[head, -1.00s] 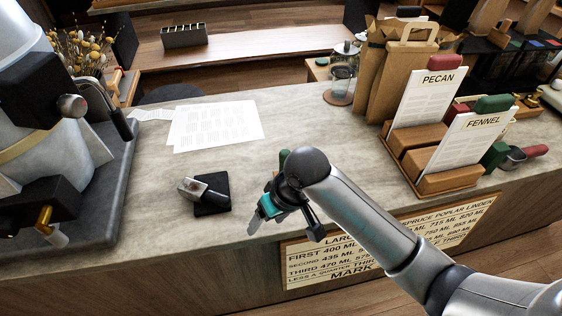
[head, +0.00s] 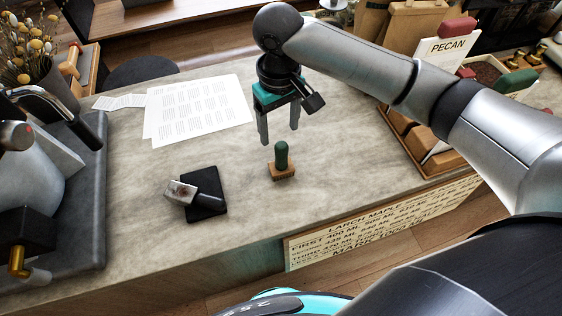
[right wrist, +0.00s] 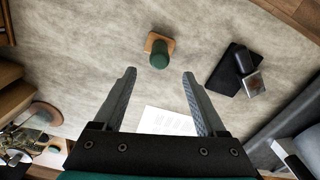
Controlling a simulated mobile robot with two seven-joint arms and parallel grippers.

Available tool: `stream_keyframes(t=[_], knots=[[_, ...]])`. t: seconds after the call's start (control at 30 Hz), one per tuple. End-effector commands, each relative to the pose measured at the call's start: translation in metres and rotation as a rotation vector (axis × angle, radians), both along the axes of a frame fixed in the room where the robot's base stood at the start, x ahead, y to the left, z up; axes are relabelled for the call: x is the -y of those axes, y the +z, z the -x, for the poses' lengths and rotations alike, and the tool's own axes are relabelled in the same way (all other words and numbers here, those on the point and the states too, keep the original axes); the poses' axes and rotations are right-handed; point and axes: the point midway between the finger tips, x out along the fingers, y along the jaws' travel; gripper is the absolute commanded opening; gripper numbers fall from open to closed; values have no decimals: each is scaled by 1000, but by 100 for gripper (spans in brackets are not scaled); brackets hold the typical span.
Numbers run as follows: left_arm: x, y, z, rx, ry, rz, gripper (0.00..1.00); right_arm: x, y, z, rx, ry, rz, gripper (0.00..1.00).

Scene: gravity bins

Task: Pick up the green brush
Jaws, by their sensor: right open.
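The green brush (head: 281,158) stands upright on the stone counter, with a rounded green handle on a small wooden base. In the right wrist view the brush (right wrist: 159,54) shows from above, beyond the fingertips and roughly midway between them. My right gripper (head: 279,138) is open and empty, fingers pointing down, above and just behind the brush in the head view. Its two fingers (right wrist: 160,72) are spread apart in the wrist view and do not touch the brush. My left gripper is not in view.
A portafilter-like metal tool with a dark handle lies on a black mat (head: 207,207) left of the brush. Printed sheets (head: 198,108) lie behind. A grey coffee machine (head: 40,180) stands at left, and a wooden card holder (head: 405,130) at right. Counter around the brush is clear.

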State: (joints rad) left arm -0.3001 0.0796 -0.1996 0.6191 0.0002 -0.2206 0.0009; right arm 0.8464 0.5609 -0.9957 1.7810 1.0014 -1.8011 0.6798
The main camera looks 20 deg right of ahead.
Motion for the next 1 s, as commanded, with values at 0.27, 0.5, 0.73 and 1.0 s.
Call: stream_keyframes(t=[0.27,0.5,0.73,1.0], knots=[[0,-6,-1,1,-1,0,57,0,-50,1,-1,1,-1,74],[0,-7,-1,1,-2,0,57,1,-67,3,-1,0,0,74],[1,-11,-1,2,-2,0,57,4,-101,7,1,0,0,74],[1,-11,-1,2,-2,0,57,3,-108,7,3,2,-2,74]])
